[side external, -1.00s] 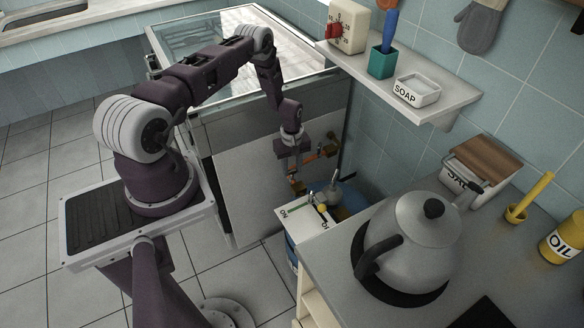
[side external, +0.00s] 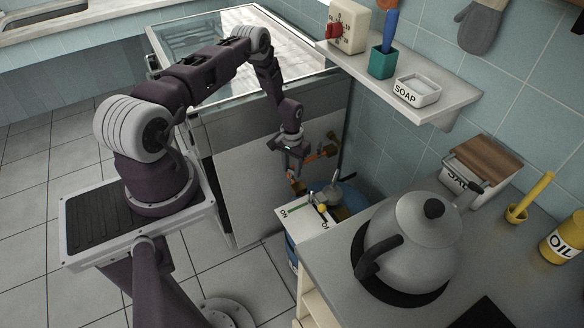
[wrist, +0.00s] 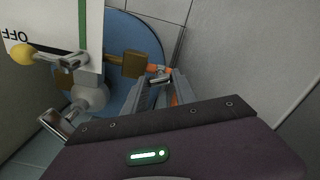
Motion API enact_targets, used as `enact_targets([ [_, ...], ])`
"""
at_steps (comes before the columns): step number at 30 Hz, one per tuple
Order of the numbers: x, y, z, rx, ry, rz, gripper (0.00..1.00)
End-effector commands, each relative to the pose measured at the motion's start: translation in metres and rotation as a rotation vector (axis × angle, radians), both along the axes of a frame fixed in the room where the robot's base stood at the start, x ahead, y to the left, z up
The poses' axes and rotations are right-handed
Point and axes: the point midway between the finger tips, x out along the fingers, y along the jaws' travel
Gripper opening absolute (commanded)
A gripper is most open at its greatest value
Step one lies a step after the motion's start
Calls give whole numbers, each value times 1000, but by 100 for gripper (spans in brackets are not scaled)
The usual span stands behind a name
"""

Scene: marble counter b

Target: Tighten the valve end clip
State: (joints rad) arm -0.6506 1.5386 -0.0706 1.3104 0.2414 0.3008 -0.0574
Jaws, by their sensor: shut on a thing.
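My gripper (side external: 293,165) points down beside the orange hose and brass fittings (side external: 329,150). In the wrist view, my gripper (wrist: 163,82) is shut on the small metal valve end clip (wrist: 160,74), at the hose end next to the brass valve block (wrist: 133,64). The orange hose (wrist: 174,97) shows partly between the fingers. The fingers hide much of the clip, so I cannot tell how tight it is. A yellow ball knob (wrist: 21,54) on a metal lever lies over a white card marked OFF, left of the brass block.
A blue round cylinder (wrist: 137,30) lies behind the valve. A pale panel (wrist: 270,50) stands close on the right in the wrist view. A kettle (side external: 412,240) stands on the counter, and a shelf with a soap dish (side external: 417,91) overhangs the back.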

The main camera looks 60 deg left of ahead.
Motion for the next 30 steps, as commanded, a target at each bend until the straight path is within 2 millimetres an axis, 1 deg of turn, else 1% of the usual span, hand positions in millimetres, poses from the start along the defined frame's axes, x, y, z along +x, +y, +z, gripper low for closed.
enact_targets([
  [30, 1, 1, 1, 1, 0, -953, 0],
])
